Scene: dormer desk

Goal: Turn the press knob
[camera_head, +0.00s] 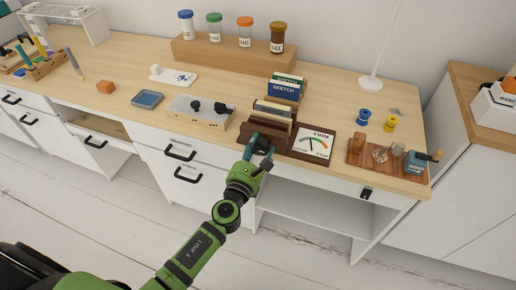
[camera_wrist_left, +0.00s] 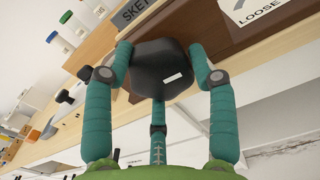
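The press (camera_head: 284,147) is a dark brown wooden block at the desk's front edge, with upright cards or books in it. Its dial plate (camera_head: 325,148), marked LOOSE, FIRM and STOP, lies to the right; the needle points roughly upward, near the middle. The press knob (camera_wrist_left: 160,68) is dark and faceted with a small white mark. My left gripper (camera_head: 260,146) reaches the press front from below. In the left wrist view its teal fingers (camera_wrist_left: 160,55) bend in against both sides of the knob. In the head view the gripper mostly hides the knob. My right gripper is not in view.
Left of the press is a pale box with black knobs (camera_head: 188,117). Right is a wooden board (camera_head: 372,155) with small parts and a WIND box (camera_head: 417,162). Spools (camera_head: 364,116) and a lamp stand (camera_head: 371,83) are behind. Drawers (camera_head: 178,160) lie below the desk edge.

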